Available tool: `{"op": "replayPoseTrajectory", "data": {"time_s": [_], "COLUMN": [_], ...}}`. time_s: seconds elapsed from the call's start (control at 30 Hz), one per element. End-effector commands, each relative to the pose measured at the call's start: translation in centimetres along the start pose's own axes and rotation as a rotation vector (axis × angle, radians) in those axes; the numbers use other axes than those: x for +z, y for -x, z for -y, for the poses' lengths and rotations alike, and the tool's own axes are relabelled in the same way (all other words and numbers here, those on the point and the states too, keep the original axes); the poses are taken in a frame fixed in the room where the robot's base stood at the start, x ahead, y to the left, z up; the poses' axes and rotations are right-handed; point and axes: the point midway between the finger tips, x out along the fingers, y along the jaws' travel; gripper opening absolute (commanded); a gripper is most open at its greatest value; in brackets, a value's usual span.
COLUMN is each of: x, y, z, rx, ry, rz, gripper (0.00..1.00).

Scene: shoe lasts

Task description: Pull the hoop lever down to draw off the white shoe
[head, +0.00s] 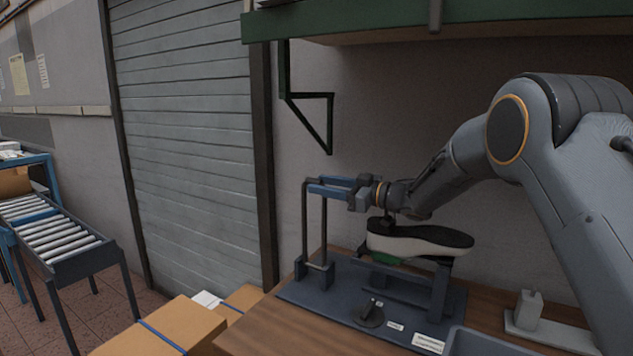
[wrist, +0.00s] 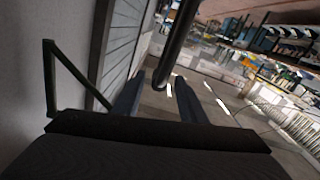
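The white shoe (head: 395,246) sits sole up, its black sole on top, on the stand of a dark jack (head: 440,290) on the wooden bench. The hoop lever (head: 305,225) is a dark upright hoop at the jack's left end. My gripper (head: 322,188) is level, with its blue fingers at the hoop's top. In the wrist view the fingers (wrist: 158,98) are apart, and the dark hoop bar (wrist: 176,48) shows between and beyond their tips, with gaps at the sides. Contact cannot be told. The last inside the shoe is mostly hidden.
A green shelf (head: 450,25) with a bracket (head: 310,115) hangs above the arm. A grey bin (head: 480,342) and a pale block (head: 528,310) are at the bench's front right. Cardboard boxes (head: 170,325) stand left of the bench, and a roller conveyor (head: 55,235) is farther left.

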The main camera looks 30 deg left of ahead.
Motion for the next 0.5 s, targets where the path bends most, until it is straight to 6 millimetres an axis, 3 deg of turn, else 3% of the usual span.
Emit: {"op": "replayPoseTrajectory", "data": {"time_s": [0.2, 0.5], "x": [0.0, 0.1], "y": [-1.9, -2.2], "z": [0.0, -0.1], "rx": [0.001, 0.002], "ry": [-0.001, 0.000], "rz": [0.001, 0.001], "gripper": [0.38, 0.38]}}
